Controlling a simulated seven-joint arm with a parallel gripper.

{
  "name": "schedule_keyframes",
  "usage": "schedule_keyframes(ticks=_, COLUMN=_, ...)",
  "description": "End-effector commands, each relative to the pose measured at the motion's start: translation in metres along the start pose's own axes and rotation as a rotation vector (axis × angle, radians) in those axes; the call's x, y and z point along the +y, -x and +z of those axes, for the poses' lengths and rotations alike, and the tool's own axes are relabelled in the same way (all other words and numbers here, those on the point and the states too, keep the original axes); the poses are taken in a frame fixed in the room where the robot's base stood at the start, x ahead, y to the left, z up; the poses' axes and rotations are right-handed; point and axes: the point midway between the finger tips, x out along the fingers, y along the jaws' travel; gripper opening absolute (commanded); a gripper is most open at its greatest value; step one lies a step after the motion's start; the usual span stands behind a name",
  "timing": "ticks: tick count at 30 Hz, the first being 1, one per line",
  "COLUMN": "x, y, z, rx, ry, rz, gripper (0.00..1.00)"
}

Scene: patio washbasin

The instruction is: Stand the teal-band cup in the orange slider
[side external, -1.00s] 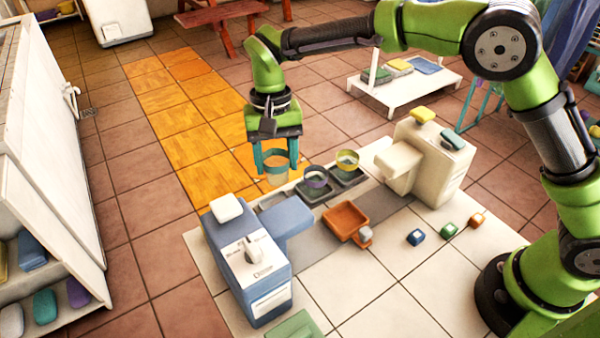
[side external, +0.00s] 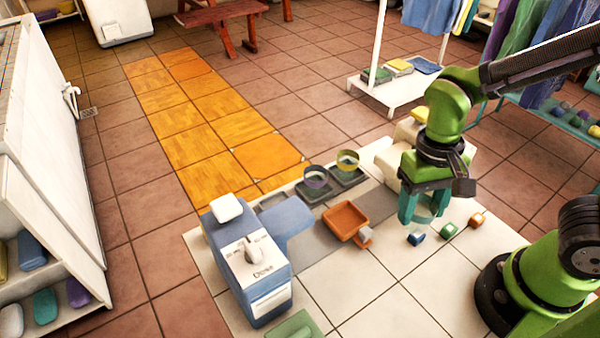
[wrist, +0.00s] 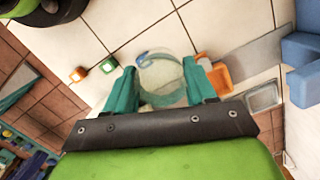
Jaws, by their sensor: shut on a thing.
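The clear teal-band cup (side external: 421,213) is between the teal fingers of my gripper (side external: 424,205), held above the pale tiles in the side view. In the wrist view the cup (wrist: 162,78) sits between both fingers of my gripper (wrist: 163,88), with its teal band on the near side. The orange slider (side external: 346,217), a shallow tray with a grey knob at its front right, lies to the left of my gripper on the grey strip and looks empty. In the wrist view the slider (wrist: 214,70) is partly hidden by the right finger.
A purple-band cup (side external: 316,179) and a yellow-band cup (side external: 347,160) stand in dark holders behind the slider. A blue dispenser (side external: 247,262) is at left; a cream one (side external: 408,130) is partly behind my gripper. Blue (side external: 416,239), green (side external: 448,229) and orange (side external: 477,219) blocks lie nearby.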

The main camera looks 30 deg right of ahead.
Motion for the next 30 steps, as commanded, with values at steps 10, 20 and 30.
schedule_keyframes(ticks=10, x=0.009, y=-0.027, z=0.005, rx=-0.002, ry=0.031, rz=0.006, gripper=0.26)
schedule_keyframes(ticks=20, x=-0.052, y=-0.028, z=-0.057, rx=-0.002, ry=0.029, rz=0.007, gripper=0.26)
schedule_keyframes(ticks=30, x=-0.087, y=-0.028, z=-0.091, rx=-0.002, ry=0.030, rz=0.006, gripper=0.26)
